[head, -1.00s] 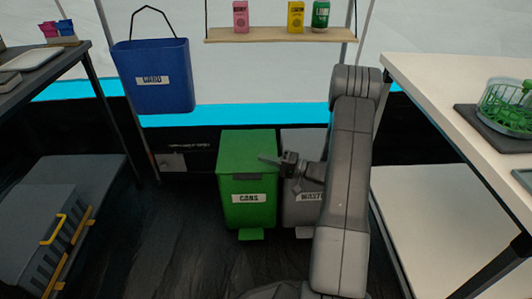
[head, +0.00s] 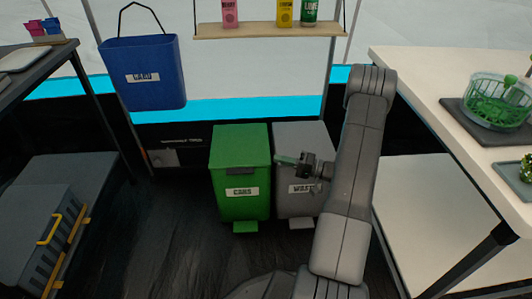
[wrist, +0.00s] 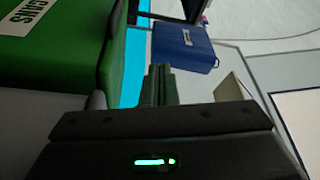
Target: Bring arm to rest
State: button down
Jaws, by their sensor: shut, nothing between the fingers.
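My gripper (head: 285,159) is in front of the grey waste bin (head: 296,148) in the head view, level with its upper part, fingers pointing left toward the green cans bin (head: 238,165). Its fingers (wrist: 158,85) are shut together and empty in the wrist view. My arm rises from the bottom of the head view, bends at the top and hides the right part of the grey bin. The green bin also fills the upper left of the wrist view (wrist: 60,60). I cannot tell whether the gripper touches the grey bin.
A blue bin (head: 145,85) hangs at the upper left. A shelf (head: 262,31) with several cartons and a can hangs at the back. A grey toolbox (head: 38,235) is at left. The floor at left centre is clear.

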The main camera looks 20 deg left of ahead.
jog(key=p+v, duration=0.1)
jog(key=v, duration=0.4)
jog(key=shift+d, duration=0.25)
jog(key=b+x, duration=0.3)
jog(key=x, duration=1.1)
jog(key=shift+r+b, duration=0.25)
jog(key=shift+b, duration=0.05)
jog(key=shift+w, duration=0.1)
